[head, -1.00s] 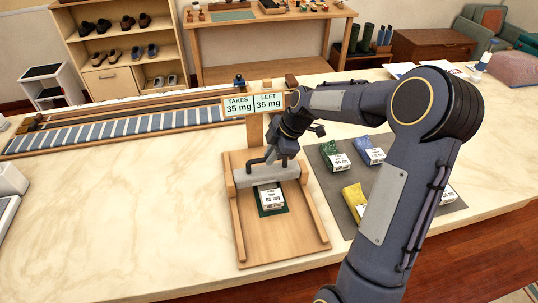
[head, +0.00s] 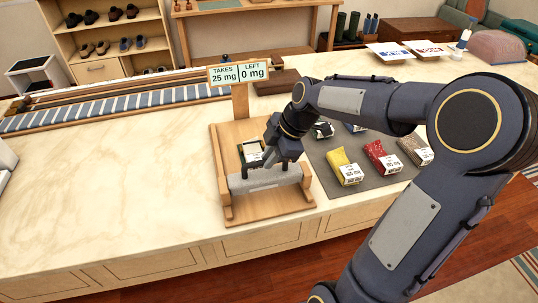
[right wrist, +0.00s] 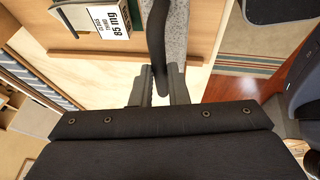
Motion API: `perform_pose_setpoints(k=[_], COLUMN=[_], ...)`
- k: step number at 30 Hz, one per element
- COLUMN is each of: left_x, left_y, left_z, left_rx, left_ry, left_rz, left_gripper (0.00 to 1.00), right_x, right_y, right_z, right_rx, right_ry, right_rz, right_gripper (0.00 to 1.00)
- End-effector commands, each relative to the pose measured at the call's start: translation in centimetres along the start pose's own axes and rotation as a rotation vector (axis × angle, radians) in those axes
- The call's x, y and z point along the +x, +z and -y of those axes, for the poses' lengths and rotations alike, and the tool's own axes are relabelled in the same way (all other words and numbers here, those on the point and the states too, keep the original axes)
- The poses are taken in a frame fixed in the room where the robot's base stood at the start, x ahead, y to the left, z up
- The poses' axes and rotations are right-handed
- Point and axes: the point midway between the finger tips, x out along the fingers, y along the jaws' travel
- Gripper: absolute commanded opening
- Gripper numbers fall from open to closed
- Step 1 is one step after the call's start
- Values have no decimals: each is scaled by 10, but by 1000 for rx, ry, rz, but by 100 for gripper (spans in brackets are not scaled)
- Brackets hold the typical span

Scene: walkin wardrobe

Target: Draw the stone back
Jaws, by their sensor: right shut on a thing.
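The stone (head: 262,179) is a grey bar with a dark handle, lying across the near end of a wooden board (head: 232,138) between its side rails. My right gripper (head: 284,158) is over the stone, shut on its dark handle. In the right wrist view the handle (right wrist: 158,45) runs between the two fingers (right wrist: 162,88), with the speckled grey stone (right wrist: 178,35) beside it. A dark packet with a white label (head: 251,151) lies on the board just beyond the stone; its label (right wrist: 107,17) reads 85 mg in the right wrist view. My left gripper is out of view.
A sign (head: 238,73) behind the board reads TAKES 25 mg, LEFT 0 mg. A grey mat (head: 330,183) on the right holds several packets, including a yellow one (head: 345,167) and a red one (head: 381,157). The pale counter (head: 110,180) is clear to the left.

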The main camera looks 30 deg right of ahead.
Motion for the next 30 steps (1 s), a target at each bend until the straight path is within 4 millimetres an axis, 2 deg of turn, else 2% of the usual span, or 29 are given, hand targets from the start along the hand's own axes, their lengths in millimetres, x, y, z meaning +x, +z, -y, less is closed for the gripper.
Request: perform_pose_setpoints(k=[5,6,10,20,23,30], left_x=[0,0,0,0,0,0], left_y=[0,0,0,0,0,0], left_z=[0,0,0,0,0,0], left_rx=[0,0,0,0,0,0], left_ry=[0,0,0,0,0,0], left_rz=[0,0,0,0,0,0], left_gripper=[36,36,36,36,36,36], right_x=[0,0,0,-3,-15,-56], right_y=[0,0,0,0,0,0], right_z=[4,4,3,2,1,1], right_rx=[1,1,1,1,1,0], right_ry=[-14,-14,-13,-7,-4,-5], right_rz=[-1,-1,-1,0,0,0], right_gripper=[0,19,36,36,36,36])
